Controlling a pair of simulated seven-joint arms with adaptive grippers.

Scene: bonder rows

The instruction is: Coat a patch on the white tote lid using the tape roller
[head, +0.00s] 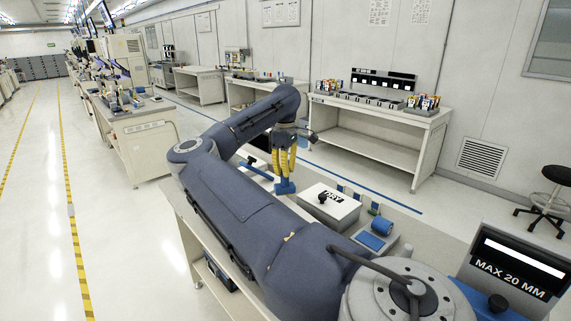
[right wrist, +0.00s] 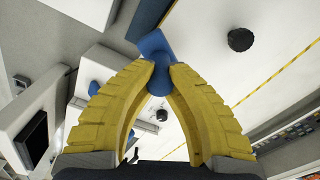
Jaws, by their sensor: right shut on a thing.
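My right gripper (head: 285,160) points down over the bench with its yellow fingers closed on a blue tool, apparently the tape roller (head: 285,187). The right wrist view shows the fingertips (right wrist: 160,75) around its blue shaft, with a blue block (right wrist: 155,45) beyond them. A white lid with a black knob and the word DRY (head: 340,197) sits on a box to the right of the tool. The right wrist view also shows a black knob (right wrist: 240,39) over a white surface. I cannot tell whether the tool touches anything. My left gripper is out of view.
A blue roll (head: 381,226) stands at a small blue pad (head: 370,241) on the bench's right part. A blue bar (head: 256,172) lies left of the tool. A sign reading MAX 20 MM (head: 510,268) stands at the lower right. My arm hides much of the bench.

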